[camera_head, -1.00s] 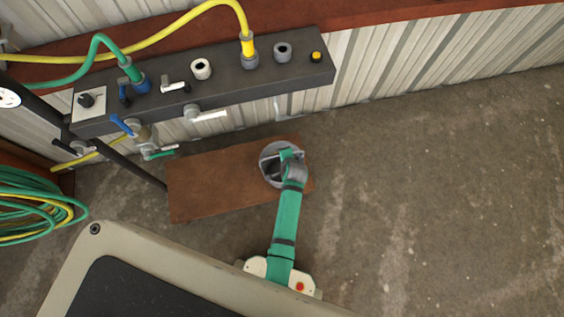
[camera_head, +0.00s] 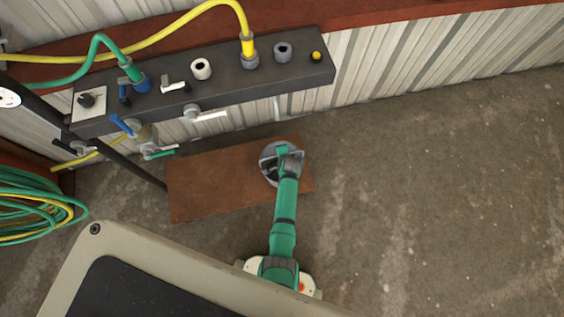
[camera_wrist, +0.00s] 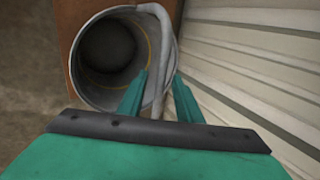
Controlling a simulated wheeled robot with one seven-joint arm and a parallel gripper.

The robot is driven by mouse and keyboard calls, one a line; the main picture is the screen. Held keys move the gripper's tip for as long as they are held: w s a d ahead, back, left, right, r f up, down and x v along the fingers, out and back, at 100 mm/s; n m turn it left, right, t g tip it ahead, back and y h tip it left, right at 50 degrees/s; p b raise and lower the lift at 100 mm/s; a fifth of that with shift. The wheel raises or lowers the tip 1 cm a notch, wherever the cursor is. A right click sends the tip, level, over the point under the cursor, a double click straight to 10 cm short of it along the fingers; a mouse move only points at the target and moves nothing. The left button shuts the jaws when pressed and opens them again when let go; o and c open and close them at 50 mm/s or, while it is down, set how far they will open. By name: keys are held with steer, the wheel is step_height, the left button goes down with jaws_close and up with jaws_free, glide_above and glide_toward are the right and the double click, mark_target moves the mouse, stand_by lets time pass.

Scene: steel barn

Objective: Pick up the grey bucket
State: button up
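The grey bucket (camera_head: 268,170) stands on a brown board below the valve panel in the head view, partly hidden by my arm. In the wrist view the bucket (camera_wrist: 82,78) shows its round open mouth at the upper left; its inside is dark. Its grey handle (camera_wrist: 164,45) runs down along the right side of the mouth and between my fingers. My gripper (camera_wrist: 159,76) is open, with a green finger on each side of the handle. Gaps show beside the handle; whether a finger touches it is unclear. In the head view my gripper (camera_head: 283,150) is over the bucket.
The brown board (camera_head: 210,185) lies on the concrete floor. A dark valve panel (camera_head: 225,90) with hoses and taps is behind it, against the corrugated wall (camera_head: 420,60). Coiled hoses (camera_head: 35,210) hang at the left. The floor (camera_head: 450,190) to the right is clear.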

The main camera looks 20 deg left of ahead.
steer(key=shift+f, duration=0.1)
jaws_close()
steer(key=shift+w+d, duration=0.1)
stand_by(0.7)
